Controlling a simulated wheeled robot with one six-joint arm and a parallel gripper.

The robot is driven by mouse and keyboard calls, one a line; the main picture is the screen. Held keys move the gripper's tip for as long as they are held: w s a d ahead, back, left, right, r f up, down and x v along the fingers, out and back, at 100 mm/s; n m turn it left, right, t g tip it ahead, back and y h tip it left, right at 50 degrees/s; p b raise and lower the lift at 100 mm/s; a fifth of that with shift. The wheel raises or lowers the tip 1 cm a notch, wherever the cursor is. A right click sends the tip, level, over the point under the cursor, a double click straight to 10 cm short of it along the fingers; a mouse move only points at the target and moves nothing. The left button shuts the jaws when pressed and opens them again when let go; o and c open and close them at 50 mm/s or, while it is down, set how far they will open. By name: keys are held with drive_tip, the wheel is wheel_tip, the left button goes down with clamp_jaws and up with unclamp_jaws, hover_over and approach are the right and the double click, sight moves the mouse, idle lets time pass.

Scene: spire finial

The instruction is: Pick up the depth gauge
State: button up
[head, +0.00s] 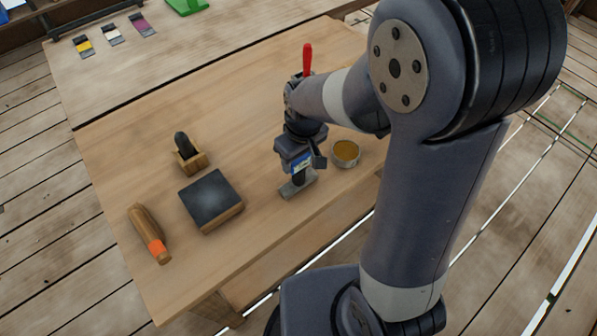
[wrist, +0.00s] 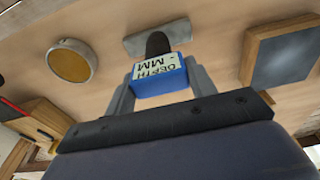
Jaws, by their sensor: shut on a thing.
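The depth gauge shows in the wrist view as a blue block (wrist: 162,80) labelled "DEPTH MM" with a dark neck and a flat grey foot (wrist: 172,36). In the head view its grey foot (head: 298,187) is at the table's right part, below my gripper (head: 300,165). My gripper also shows in the wrist view (wrist: 160,82), its two fingers shut on the blue block from both sides. The arm partly hides the gauge in the head view. I cannot tell whether the foot touches the tabletop.
The wooden table (head: 120,150) also holds a round tin (head: 345,153) close right of the gauge, a dark-topped block (head: 211,200) to the left, a small wooden holder with a black knob (head: 188,153) and an orange-banded wooden tool (head: 149,233). A red-handled thing (head: 307,58) stands behind the arm.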

drive_tip(key=shift+c, duration=1.4)
drive_tip(key=shift+r, duration=0.1)
